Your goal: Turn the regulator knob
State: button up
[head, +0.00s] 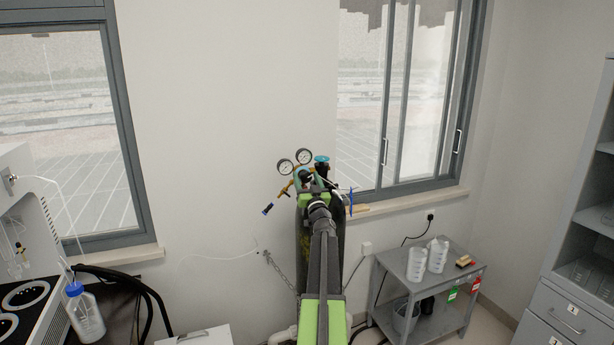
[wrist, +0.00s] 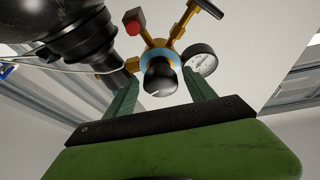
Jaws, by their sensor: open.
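The regulator knob (wrist: 160,82) is black and rounded with a small white mark. In the wrist view it sits in front of a brass regulator (wrist: 157,50) with a light blue ring. My gripper (wrist: 160,74) is open, with one green finger on each side of the knob and visible gaps; I cannot tell exactly how deep the fingers reach. In the head view my gripper (head: 312,190) is at the regulator on top of a dark gas cylinder (head: 303,240), and my arm covers much of it. Two round gauges (head: 285,166) stand beside it.
A red knob (wrist: 134,20) and a dark cylinder neck (wrist: 75,30) are close by in the wrist view. A grey cart (head: 450,280) with white jugs stands right of the cylinder. A white machine (head: 20,180) and blue-capped bottle (head: 84,312) are at left. Windows lie behind.

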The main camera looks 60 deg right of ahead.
jog(key=shift+c, duration=0.4)
jog(key=c, duration=1.2)
jog(key=shift+d, duration=0.15)
jog(key=shift+c, duration=0.4)
